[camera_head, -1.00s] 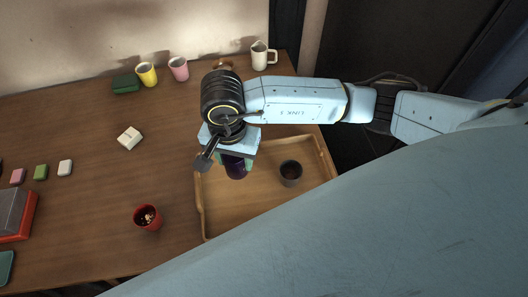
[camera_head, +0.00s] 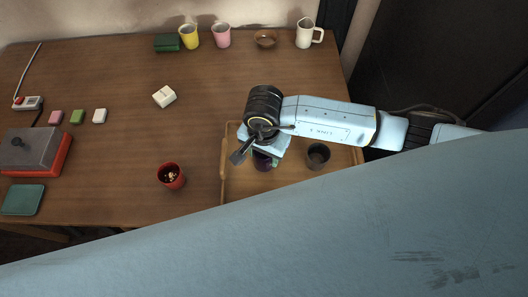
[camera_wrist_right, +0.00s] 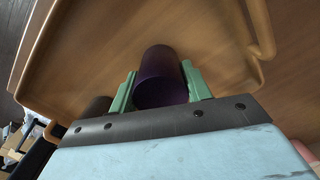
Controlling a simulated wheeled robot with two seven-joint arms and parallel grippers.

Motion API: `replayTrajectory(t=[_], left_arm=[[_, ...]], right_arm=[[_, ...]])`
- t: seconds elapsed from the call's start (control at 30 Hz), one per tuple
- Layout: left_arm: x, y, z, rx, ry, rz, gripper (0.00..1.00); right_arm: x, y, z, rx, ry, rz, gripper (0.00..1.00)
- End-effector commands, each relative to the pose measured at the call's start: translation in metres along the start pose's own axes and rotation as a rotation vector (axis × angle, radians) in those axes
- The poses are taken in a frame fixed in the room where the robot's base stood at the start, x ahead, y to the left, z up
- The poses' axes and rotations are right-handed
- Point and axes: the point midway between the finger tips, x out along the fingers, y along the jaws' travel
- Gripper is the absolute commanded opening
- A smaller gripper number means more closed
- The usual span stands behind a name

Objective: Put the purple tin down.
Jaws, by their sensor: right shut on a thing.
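The purple tin (camera_head: 263,161) is a dark purple cylinder over the wooden tray (camera_head: 239,190), largely hidden by my right gripper in the head view. In the right wrist view the tin (camera_wrist_right: 161,78) sits between the two green fingers of my right gripper (camera_wrist_right: 160,88), which is shut on it. The tray's floor and rim (camera_wrist_right: 35,50) lie behind the tin in that view. I cannot tell whether the tin touches the tray floor. My left gripper is not in view.
A dark grey cup (camera_head: 318,156) stands in the tray, right of the tin. A red cup (camera_head: 171,176) stands left of the tray. Yellow (camera_head: 189,37) and pink (camera_head: 221,36) cups and a cream mug (camera_head: 308,34) line the back.

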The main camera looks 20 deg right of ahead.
Motion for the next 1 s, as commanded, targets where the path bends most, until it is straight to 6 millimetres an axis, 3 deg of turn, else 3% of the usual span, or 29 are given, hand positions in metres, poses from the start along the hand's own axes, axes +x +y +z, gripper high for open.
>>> replayTrajectory(t=[0.17,0.2,0.37,0.73,1.0], left_arm=[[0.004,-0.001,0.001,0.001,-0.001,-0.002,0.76],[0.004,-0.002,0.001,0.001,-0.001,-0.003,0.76],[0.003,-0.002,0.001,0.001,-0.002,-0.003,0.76],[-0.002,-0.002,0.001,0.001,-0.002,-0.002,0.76],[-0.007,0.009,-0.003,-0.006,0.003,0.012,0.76]], right_arm=[[0.004,0.000,0.000,0.000,0.000,0.000,0.25],[0.004,0.000,0.000,0.000,0.000,0.001,0.51],[0.003,0.000,0.000,0.000,0.000,0.001,0.70],[-0.002,0.000,0.000,0.001,-0.001,0.000,0.70],[-0.055,-0.001,-0.001,-0.002,0.003,-0.005,0.70]])
